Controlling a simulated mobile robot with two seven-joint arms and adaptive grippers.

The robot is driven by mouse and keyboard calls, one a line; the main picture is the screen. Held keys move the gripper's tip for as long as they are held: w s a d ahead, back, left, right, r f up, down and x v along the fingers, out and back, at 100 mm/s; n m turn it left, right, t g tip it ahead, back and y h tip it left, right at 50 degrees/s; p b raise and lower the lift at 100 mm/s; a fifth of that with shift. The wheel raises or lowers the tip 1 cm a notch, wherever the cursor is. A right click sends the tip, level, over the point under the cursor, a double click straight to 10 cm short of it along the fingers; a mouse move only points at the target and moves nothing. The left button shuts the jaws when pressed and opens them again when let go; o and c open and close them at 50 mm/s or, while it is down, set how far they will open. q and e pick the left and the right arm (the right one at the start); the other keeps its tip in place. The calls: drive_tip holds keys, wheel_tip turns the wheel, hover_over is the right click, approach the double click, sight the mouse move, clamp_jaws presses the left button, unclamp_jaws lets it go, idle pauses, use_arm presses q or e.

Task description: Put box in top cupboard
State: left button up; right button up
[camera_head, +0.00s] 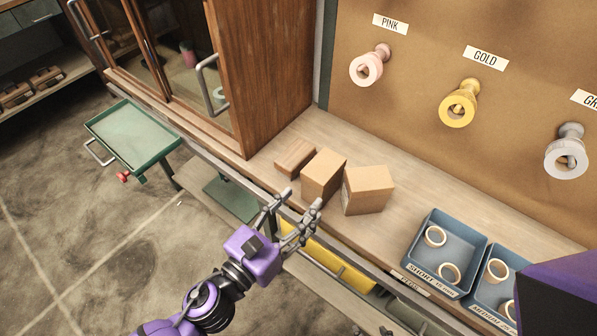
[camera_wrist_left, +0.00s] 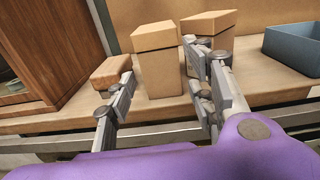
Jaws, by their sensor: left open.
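Three brown boxes are on the wooden counter: a low flat box (camera_head: 295,156), a taller middle box (camera_head: 322,178) and a right box (camera_head: 367,190). In the left wrist view they are the flat box (camera_wrist_left: 110,71), middle box (camera_wrist_left: 160,65) and right box (camera_wrist_left: 208,25). My left gripper (camera_head: 297,203) is open and empty at the counter's front edge, just in front of the middle box. In the left wrist view its fingers (camera_wrist_left: 163,75) stand either side of the middle box's front; contact cannot be told. A wooden cupboard (camera_head: 262,75) with glass doors stands left of the boxes.
Blue bins (camera_head: 446,252) with tape rings sit right of the boxes. Pink (camera_head: 367,66), gold (camera_head: 458,104) and grey (camera_head: 566,152) spools hang on the board. A yellow drawer front (camera_head: 325,260) is below the counter. A green tray cart (camera_head: 130,130) stands at left. A cupboard door handle (camera_head: 211,88) sticks out.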

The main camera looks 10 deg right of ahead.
sight(311, 190)
use_arm(q)
drive_tip(key=shift+m, duration=0.3)
drive_tip(key=x, duration=0.4)
drive_tip(key=p+x, duration=0.1)
drive_tip(key=x, duration=0.2)
drive_tip(key=shift+r, duration=0.3)
drive_tip(key=shift+w+d, duration=0.25)
drive_tip(key=shift+d, duration=0.1)
drive_tip(key=c, duration=1)
